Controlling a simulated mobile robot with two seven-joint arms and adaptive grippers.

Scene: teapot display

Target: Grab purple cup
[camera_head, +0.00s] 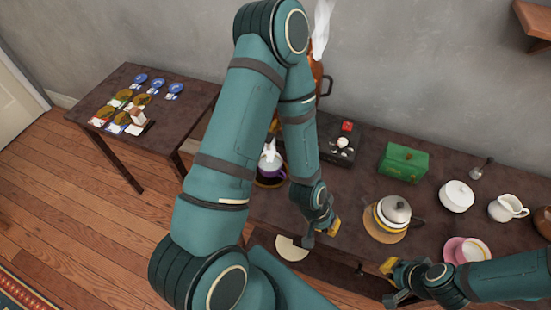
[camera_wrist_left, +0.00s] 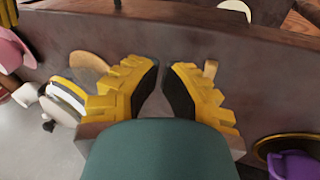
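The purple cup (camera_head: 272,172) stands on a dark, gold-rimmed saucer (camera_head: 268,184) on the long table, partly hidden by my left arm in the head view. Something white shows above it. In the left wrist view the purple cup (camera_wrist_left: 295,165) is at the lower right corner, cut off by the edge. My left gripper (camera_head: 333,229) is over the table's front part, right of the cup and apart from it. In the wrist view its yellow fingers (camera_wrist_left: 162,67) are apart with nothing between them. My right gripper (camera_head: 390,280) is at the table's front right; its opening is unclear.
A lidded pot (camera_head: 392,209) on a wooden board stands right of my left gripper. A pink saucer (camera_head: 455,249), white pot (camera_head: 456,196), white jug (camera_head: 507,208) and green box (camera_head: 403,162) stand further right. A side table (camera_head: 180,135) with cards is at left.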

